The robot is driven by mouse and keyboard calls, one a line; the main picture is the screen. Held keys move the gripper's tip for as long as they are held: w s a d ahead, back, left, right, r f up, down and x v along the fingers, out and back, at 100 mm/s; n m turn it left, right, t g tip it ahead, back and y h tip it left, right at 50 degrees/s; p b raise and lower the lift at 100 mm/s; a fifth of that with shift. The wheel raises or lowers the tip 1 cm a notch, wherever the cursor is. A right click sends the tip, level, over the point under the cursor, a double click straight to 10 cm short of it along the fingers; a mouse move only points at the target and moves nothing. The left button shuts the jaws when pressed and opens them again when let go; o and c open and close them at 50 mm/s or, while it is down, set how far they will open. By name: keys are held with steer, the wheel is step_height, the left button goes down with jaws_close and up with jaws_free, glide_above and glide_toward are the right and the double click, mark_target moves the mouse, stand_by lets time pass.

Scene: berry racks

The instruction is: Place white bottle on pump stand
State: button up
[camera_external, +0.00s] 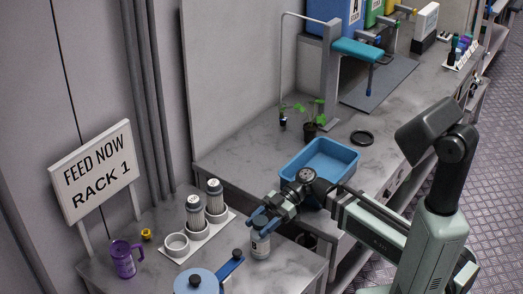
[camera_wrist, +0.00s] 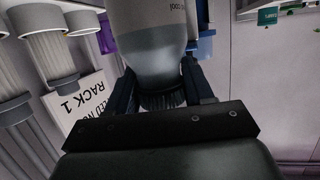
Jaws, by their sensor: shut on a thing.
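My gripper (camera_external: 264,222) is shut on a white bottle (camera_external: 260,245) with a grey-blue label, above or at the near grey counter; I cannot tell if its base touches. In the wrist view the bottle (camera_wrist: 152,45) sits between my fingers (camera_wrist: 162,88), its dark ribbed cap towards the palm. To the left, a white stand (camera_external: 203,238) holds two ribbed containers (camera_external: 194,216) (camera_external: 215,197) and an empty round white holder (camera_external: 176,246). No label marks the pump stand, so I cannot be sure this is it.
A blue round lid with a handle (camera_external: 200,281) is near the front. A purple mug (camera_external: 123,260), a small yellow item (camera_external: 146,234) and the RACK 1 sign (camera_external: 95,172) stand at left. A blue tray (camera_external: 322,162) lies behind my gripper.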

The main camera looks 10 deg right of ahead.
jaws_close()
steer(key=shift+r, duration=0.1)
steer(key=shift+r, duration=4.9)
steer(key=s+a+r+m+t+y, duration=0.1)
steer(key=s+a+r+m+t, duration=0.4)
steer(key=s+a, duration=0.4)
steer(key=s+a+r+m+t+y, duration=0.1)
steer(key=s+a+r+m+t, duration=0.15)
steer(key=s+a+r, duration=0.5)
steer(key=s+a+r+m+t, duration=0.1)
steer(key=s+r+t, duration=0.2)
steer(key=s+r, duration=0.5)
steer(key=shift+s+r, duration=0.4)
steer(key=shift+s, duration=0.9)
